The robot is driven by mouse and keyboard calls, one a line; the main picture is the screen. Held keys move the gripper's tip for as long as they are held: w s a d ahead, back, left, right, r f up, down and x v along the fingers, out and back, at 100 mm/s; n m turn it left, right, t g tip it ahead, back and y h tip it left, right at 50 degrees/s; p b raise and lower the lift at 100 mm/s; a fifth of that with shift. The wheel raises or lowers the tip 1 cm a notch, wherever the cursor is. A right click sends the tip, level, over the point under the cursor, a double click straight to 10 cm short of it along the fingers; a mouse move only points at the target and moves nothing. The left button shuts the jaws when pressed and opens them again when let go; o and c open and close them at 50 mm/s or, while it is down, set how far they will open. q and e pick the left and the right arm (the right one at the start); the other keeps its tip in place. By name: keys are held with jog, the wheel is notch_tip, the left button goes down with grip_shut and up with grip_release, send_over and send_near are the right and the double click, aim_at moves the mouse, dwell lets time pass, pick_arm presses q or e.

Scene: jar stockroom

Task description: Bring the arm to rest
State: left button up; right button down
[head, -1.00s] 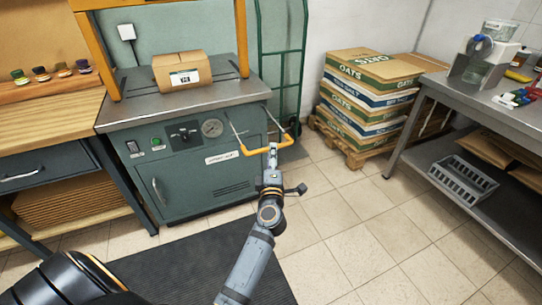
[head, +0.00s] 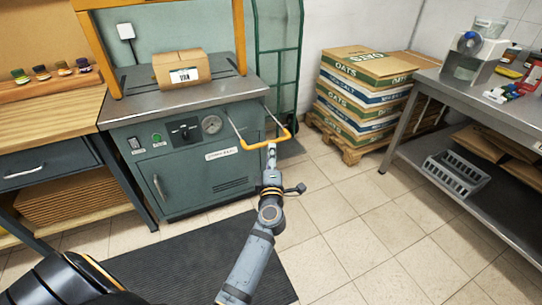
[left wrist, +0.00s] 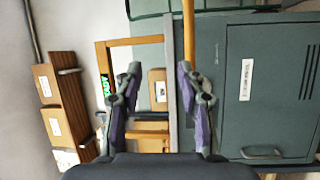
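My left arm reaches up from the bottom of the head view. Its gripper (head: 271,152) is at the orange U-shaped handle (head: 245,146) on the front of the green machine (head: 190,150); the head view does not show whether they touch. In the left wrist view the two fingers of my left gripper (left wrist: 160,90) stand well apart with nothing clearly held between them. An orange bar (left wrist: 188,30) runs down behind the right finger there. My right gripper is not in view.
A cardboard box (head: 182,70) sits on the machine top. Stacked oats boxes (head: 360,92) stand on a pallet (head: 352,152). A metal table (head: 440,88) is at the right, a wooden bench (head: 50,118) at the left. A dark mat (head: 185,265) lies on otherwise clear tiled floor.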

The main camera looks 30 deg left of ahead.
pick_arm(q)
jog(key=shift+f, duration=0.1)
